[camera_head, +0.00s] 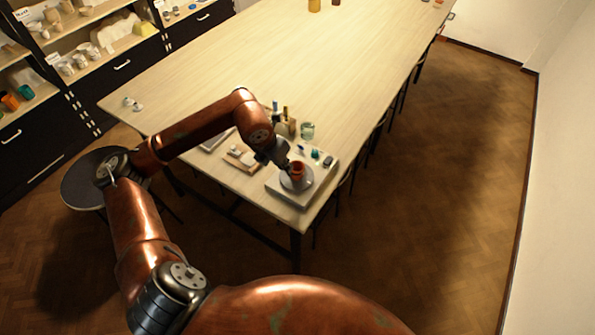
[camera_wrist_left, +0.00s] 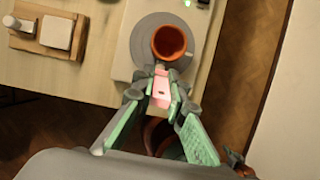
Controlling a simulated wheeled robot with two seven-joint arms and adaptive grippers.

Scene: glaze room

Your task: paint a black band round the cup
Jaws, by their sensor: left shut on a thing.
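The cup (camera_head: 297,170) is reddish-orange and stands upright on a round grey disc (camera_head: 288,184), which sits on a pale base (camera_head: 292,198) near the table's front corner. In the left wrist view I look down into the open cup (camera_wrist_left: 169,42) on the disc (camera_wrist_left: 140,45). My left gripper (camera_head: 283,163) is right beside the cup, on its left. In the left wrist view the gripper (camera_wrist_left: 160,90) is shut on a small pink piece (camera_wrist_left: 161,84), which reaches toward the cup's rim. Whether it touches the cup, I cannot tell. No black band is visible on the cup. My right gripper is out of view.
A wooden board with a white block (camera_wrist_left: 57,32) lies left of the base. Bottles (camera_head: 287,117) and a glass jar (camera_head: 307,130) stand behind. The table beyond (camera_head: 280,60) is mostly clear.

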